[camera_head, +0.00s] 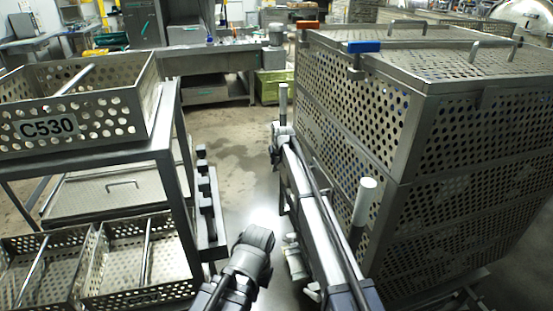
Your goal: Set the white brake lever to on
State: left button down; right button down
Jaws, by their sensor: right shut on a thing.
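I cannot make out the white brake lever for certain. A pale upright post (283,99) stands at the far left corner of the perforated crate stack (345,120). My right arm reaches forward along the stack's left side, and my right gripper (282,133) is at the lower part of this post, shut on it as far as I can see. The fingertips are small and partly hidden. A second, white-topped post (363,205) stands nearer, right of my right arm.
A metal rack (163,150) on the left carries a perforated basket (130,105) labelled C530, with more baskets below. Orange (308,25) and blue (364,46) pieces sit on the stack's top edge. Open floor (225,135) lies between rack and stack.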

jog(key=shift+w, duration=0.1)
jog(key=c, duration=0.8)
grip_release()
jog(key=shift+d, duration=0.1)
